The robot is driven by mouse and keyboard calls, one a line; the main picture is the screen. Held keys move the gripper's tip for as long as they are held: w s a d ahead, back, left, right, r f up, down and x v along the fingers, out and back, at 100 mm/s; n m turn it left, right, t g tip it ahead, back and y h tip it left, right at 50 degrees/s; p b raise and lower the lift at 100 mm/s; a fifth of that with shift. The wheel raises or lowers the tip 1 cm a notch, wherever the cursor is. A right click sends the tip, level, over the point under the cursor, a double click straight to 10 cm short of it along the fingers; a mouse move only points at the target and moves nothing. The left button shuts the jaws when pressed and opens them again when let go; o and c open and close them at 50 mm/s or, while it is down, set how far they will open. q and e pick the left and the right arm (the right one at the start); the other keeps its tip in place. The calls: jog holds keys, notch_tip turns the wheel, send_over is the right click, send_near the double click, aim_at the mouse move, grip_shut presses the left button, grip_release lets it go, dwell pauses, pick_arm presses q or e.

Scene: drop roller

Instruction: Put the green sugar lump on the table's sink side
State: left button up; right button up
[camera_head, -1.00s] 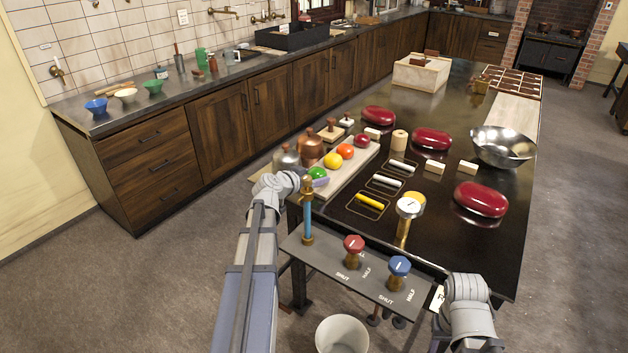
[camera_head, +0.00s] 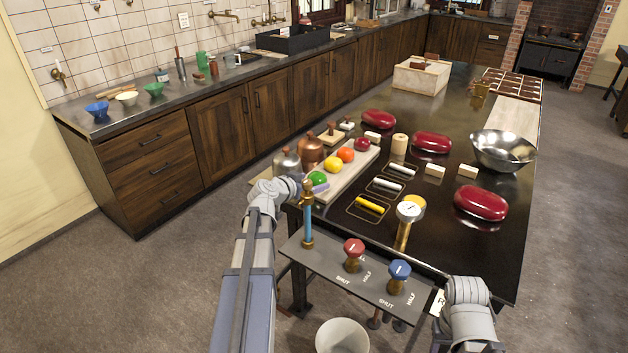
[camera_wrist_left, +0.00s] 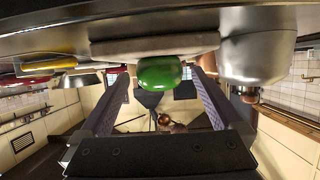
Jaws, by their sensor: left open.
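The green sugar lump (camera_head: 318,178) is a rounded green piece at the near end of a pale board (camera_head: 352,172) on the dark table (camera_head: 448,215). My left gripper (camera_head: 310,186) is open at the near left corner of the table, right by the lump. In the left wrist view, which looks upside down, the green lump (camera_wrist_left: 160,73) shows between the two spread fingers (camera_wrist_left: 160,110), against the board's edge. I cannot tell whether a finger touches it. My right arm shows at the lower right, but its gripper is out of view.
Yellow (camera_head: 334,165) and orange (camera_head: 346,155) lumps sit farther along the board. A metal jar (camera_head: 287,165) and a copper jar (camera_head: 311,150) stand close left of it. A blue upright tube (camera_head: 308,218) rises just in front of my gripper. The sink counter (camera_head: 190,85) runs along the wall.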

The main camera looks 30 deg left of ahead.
pick_arm(q)
jog(key=p+v, duration=0.1)
jog(key=v, duration=0.2)
jog(key=p+v, duration=0.1)
jog(key=v, duration=0.2)
jog(key=shift+d+r, duration=0.2)
jog(key=shift+r, duration=0.05)
notch_tip(320, 180, up, 7)
jog(key=n+y+p, duration=0.1)
jog(key=p, duration=0.6)
jog(key=shift+w, duration=0.15)
jog(key=shift+d+f, duration=0.1)
notch_tip(320, 180, down, 8)
jog(key=b, duration=0.8)
jog(key=shift+w+f, duration=0.2)
jog(key=shift+w, duration=0.45)
jog(key=b+x, duration=0.2)
jog(key=x, duration=0.4)
jog(key=shift+w, duration=0.1)
